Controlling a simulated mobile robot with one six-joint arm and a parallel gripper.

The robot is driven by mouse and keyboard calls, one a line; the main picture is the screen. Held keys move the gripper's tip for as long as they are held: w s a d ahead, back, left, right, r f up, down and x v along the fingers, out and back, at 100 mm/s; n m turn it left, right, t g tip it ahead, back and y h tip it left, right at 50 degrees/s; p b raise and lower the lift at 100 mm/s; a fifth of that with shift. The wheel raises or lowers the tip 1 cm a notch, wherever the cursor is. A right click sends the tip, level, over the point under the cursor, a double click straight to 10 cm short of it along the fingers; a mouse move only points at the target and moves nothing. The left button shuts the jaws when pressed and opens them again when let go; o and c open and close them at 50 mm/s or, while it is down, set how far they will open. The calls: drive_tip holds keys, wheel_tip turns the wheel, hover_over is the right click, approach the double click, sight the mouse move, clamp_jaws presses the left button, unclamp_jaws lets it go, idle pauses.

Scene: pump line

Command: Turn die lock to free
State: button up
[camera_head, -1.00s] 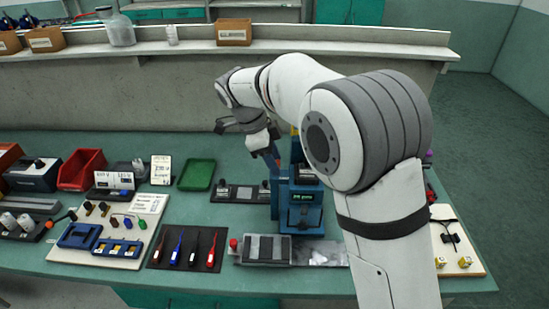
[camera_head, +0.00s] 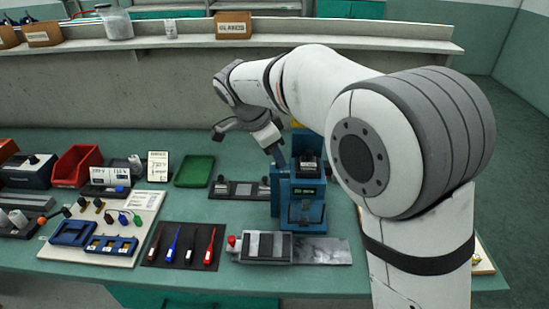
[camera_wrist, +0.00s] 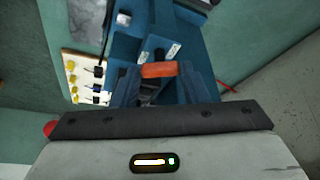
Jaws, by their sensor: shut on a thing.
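The blue press-like machine (camera_head: 302,190) with a small green display stands on the bench below my arm. In the wrist view its blue body (camera_wrist: 185,35) carries small white labels beside an orange-red handle (camera_wrist: 158,70), which looks like the die lock. My gripper (camera_head: 276,152) is at the upper left of the machine in the head view. In the wrist view my gripper (camera_wrist: 158,82) is shut on the orange-red handle, which lies across between the fingertips. The lock's pivot and any position mark are too small or hidden to read.
A grey vise-like fixture (camera_head: 266,247) with a red knob lies in front of the machine. To its left are several screwdrivers on a dark mat (camera_head: 184,246), a green tray (camera_head: 195,171) and a red bin (camera_head: 76,165). A back shelf (camera_head: 230,38) runs behind the bench.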

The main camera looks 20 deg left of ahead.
drive_tip(key=n+b, duration=0.1)
drive_tip(key=n, duration=0.1)
drive_tip(key=n+t+y+b, duration=0.1)
drive_tip(key=n, duration=0.1)
drive_tip(key=n+y+b, duration=0.1)
drive_tip(key=n, duration=0.1)
drive_tip(key=shift+s+d, duration=0.15)
drive_tip(key=shift+d, duration=0.15)
drive_tip(key=n+y, duration=0.1)
drive_tip(key=n, duration=0.2)
drive_tip(key=n+y, duration=0.1)
drive_tip(key=n, duration=0.2)
drive_tip(key=shift+d+b, duration=0.2)
drive_tip(key=shift+b, duration=0.1)
drive_tip(key=shift+n+y, duration=0.3)
drive_tip(key=o, duration=1)
drive_tip(key=v, duration=0.7)
drive_tip(key=shift+s+r, duration=0.25)
drive_tip(key=shift+r, duration=0.1)
drive_tip(key=shift+s+d, duration=0.1)
